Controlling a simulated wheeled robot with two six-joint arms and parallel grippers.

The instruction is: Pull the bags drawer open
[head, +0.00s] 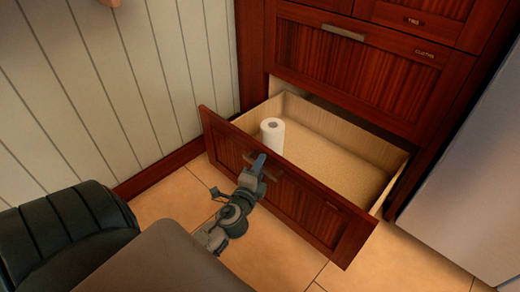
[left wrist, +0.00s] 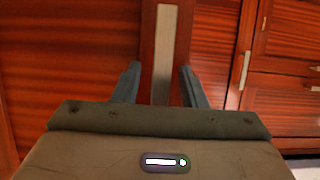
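The low wooden drawer (head: 310,205) stands pulled well out of the red-brown cabinet. No label shows to tell whether it is the bags drawer. Its light interior holds a white paper roll (head: 272,135), upright near the left front. My left gripper (head: 259,166) is at the handle (head: 276,176) on the drawer's front and partly hides it. In the left wrist view my left gripper (left wrist: 160,76) has its fingers apart, one on each side of a pale metal handle bar (left wrist: 162,40), with gaps showing on both sides. My right gripper is not in view.
A closed drawer (head: 345,75) with a metal handle is above the open one. A pale appliance side (head: 470,165) stands at the right. A white panelled wall (head: 130,80) is at the left. Tiled floor (head: 170,200) is clear in front.

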